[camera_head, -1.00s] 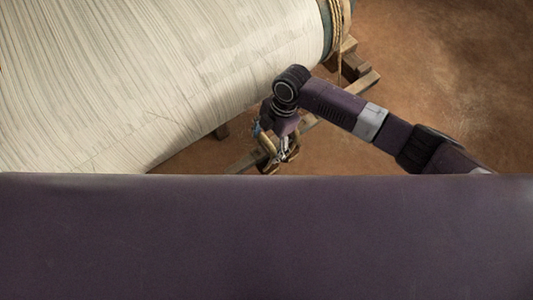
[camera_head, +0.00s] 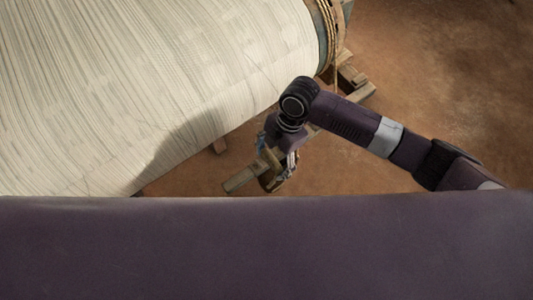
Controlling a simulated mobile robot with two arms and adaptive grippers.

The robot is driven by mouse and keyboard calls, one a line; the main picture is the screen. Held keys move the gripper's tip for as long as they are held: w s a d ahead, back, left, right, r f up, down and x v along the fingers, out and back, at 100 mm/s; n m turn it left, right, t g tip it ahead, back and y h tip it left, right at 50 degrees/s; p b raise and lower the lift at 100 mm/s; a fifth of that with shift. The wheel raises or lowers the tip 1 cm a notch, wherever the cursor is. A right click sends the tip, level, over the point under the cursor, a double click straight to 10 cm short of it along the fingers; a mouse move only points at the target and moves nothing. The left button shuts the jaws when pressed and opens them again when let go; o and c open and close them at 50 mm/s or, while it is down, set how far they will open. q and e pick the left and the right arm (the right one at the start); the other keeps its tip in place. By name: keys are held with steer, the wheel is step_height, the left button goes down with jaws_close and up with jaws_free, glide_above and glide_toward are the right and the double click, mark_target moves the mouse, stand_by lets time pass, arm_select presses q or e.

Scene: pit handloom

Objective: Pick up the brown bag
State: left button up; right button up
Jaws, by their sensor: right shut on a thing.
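My right gripper (camera_head: 280,176) hangs down at the end of my right arm, just right of the loom's cloth edge and above the wooden foot of the frame. It is shut on a small tan-brown thing (camera_head: 271,162), of which only a narrow part shows between and beside the fingers. This may be part of the brown bag, but it is too small and too hidden to be sure. No whole bag shows anywhere. My left gripper is out of view.
A large roll of cream warp or cloth (camera_head: 150,75) fills the upper left, with rope (camera_head: 328,40) wound at its right end. Wooden beams (camera_head: 242,178) of the frame lie below it. The brown earth floor (camera_head: 450,80) at right is open.

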steer(key=s+d, duration=0.8)
steer(key=s, duration=0.4)
steer(key=shift+d+b, duration=0.3)
steer(key=shift+b, duration=0.1)
steer(key=shift+w, duration=0.1)
